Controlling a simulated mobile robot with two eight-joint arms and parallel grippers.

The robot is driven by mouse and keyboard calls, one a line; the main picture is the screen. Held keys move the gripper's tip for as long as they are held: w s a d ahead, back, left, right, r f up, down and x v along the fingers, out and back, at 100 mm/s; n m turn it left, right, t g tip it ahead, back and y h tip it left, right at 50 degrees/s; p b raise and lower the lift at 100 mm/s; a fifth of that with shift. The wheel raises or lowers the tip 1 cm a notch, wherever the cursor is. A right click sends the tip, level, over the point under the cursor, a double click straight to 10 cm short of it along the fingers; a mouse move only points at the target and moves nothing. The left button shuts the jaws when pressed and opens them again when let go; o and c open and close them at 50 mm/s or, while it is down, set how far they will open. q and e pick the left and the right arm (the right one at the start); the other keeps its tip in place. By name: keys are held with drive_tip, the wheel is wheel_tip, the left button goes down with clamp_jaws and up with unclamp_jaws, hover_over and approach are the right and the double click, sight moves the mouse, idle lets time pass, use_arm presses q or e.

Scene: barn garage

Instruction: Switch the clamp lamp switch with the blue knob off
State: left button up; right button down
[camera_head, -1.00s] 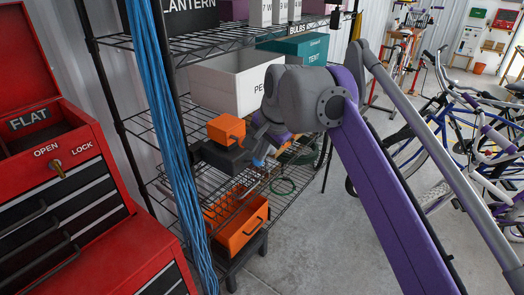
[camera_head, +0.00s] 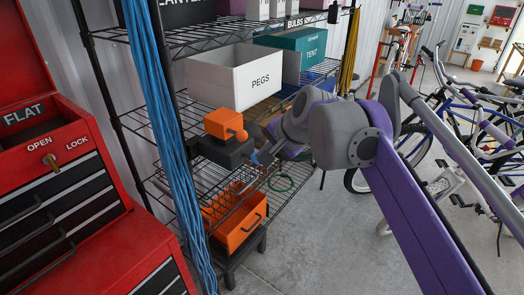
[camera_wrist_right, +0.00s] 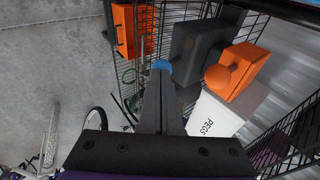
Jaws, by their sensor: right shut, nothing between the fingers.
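The blue knob (camera_head: 256,158) is on the right side of a dark grey switch box (camera_head: 224,150) on the wire shelf. In the right wrist view the blue knob (camera_wrist_right: 162,66) shows at the tip of my right gripper (camera_wrist_right: 160,80), beside the dark grey box (camera_wrist_right: 197,45). My right gripper (camera_head: 266,155) is shut and empty, its tip at or very near the knob; contact cannot be told. An orange box (camera_head: 222,122) with an orange round knob (camera_head: 241,135) sits just behind the dark box. The lamp is not identifiable. My left gripper is not in view.
A white PEGS bin (camera_head: 225,80) stands behind the boxes, with a teal TENT bin (camera_head: 305,45) beyond. An orange drawer box (camera_head: 235,225) sits lower down. Blue cords (camera_head: 165,120) hang in front left. A red tool chest (camera_head: 60,190) stands left; bicycles (camera_head: 450,130) stand right.

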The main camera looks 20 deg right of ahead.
drive_tip(key=t, duration=0.1)
drive_tip(key=f+t+y, duration=0.2)
drive_tip(key=shift+s+d+f, duration=0.25)
drive_tip(key=shift+s+d, duration=0.1)
drive_tip(key=shift+r, duration=0.1)
drive_tip(key=shift+r+p, duration=0.65)
drive_tip(key=shift+r, duration=0.05)
drive_tip(key=shift+s, duration=0.1)
